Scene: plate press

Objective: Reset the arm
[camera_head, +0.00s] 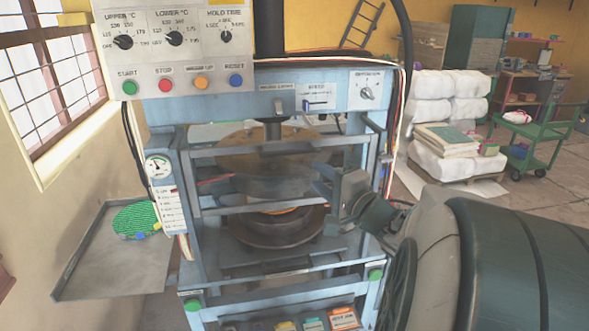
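My arm (520,265) reaches in from the lower right. My gripper (322,183) is at the front right of the blue plate press (187,205), by its right-hand upright and near the horizontal guard bars. Its fingers are small and dark against the press, so I cannot tell whether they are open or shut. I see no object in them. Behind the bars, the upper round platen (262,160) hangs above the lower round platen (275,230). Something thin and orange shows between them, partly hidden.
The control panel (180,50) with knobs and coloured buttons is at the upper left. A grey side tray (90,265) holds a round green piece (135,218). White sacks (430,112) and a green cart (535,140) stand behind at right, with open floor around them.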

